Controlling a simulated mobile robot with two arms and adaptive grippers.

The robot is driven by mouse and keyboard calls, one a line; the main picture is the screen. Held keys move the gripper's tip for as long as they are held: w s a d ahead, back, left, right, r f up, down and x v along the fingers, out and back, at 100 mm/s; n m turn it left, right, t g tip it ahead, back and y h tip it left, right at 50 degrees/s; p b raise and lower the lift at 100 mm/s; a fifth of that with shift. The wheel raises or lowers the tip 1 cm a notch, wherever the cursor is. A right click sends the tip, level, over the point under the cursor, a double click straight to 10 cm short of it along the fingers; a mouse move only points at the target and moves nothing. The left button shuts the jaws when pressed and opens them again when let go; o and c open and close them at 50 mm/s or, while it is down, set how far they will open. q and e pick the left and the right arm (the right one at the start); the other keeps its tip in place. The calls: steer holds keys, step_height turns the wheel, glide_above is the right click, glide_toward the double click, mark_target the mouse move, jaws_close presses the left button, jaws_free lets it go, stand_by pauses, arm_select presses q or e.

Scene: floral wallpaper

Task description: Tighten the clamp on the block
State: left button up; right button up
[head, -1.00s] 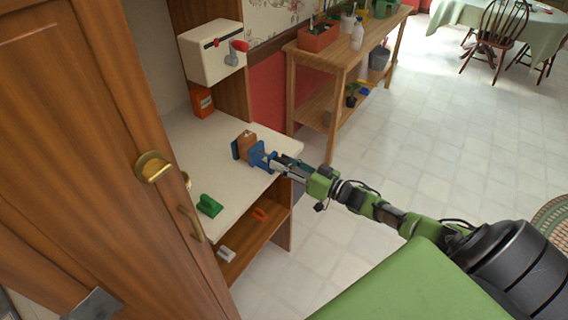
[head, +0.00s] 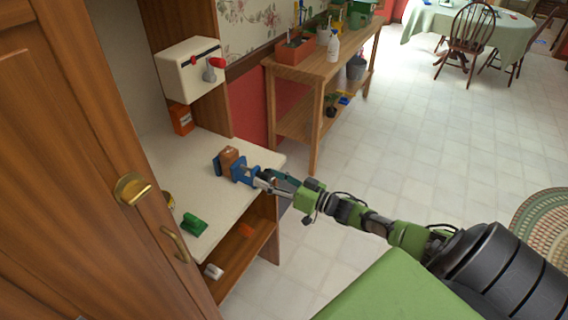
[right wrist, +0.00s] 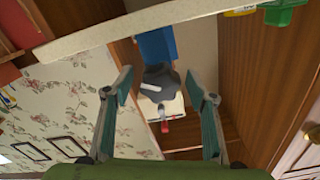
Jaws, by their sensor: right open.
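The blue clamp (head: 242,171) stands near the front edge of the pale worktop, with the brown block (head: 229,156) between its jaws. In the right wrist view the clamp's blue body (right wrist: 155,46) is ahead, with a dark grey round handle (right wrist: 160,82) on its near side. My right gripper (head: 270,180) reaches in from the right in the head view, at the handle's end of the clamp. In the wrist view the right gripper (right wrist: 159,75) is open, its fingers on either side of the handle with gaps showing. My left gripper is not in view.
A green object (head: 194,226) lies on the worktop (head: 190,165) near the cabinet door (head: 80,170). A white wall box (head: 185,75) with a red-tipped lever hangs above. An open shelf below holds small items. A wooden plant bench (head: 310,85) stands behind. Floor is clear at right.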

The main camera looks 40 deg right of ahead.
steer(key=v, duration=1.1)
steer(key=shift+f, duration=0.1)
steer(key=w+a+n+b, duration=0.1)
steer(key=w+n+b, duration=0.2)
steer(key=n, duration=0.7)
steer(key=w+a+n+b, duration=0.1)
steer(key=w+n+b, duration=0.2)
steer(key=n, duration=0.8)
steer(key=w+a+n+b, duration=0.2)
steer(key=n+b, duration=0.3)
steer(key=n, duration=0.5)
steer(key=shift+w+a, duration=0.1)
steer(key=shift+w, duration=0.8)
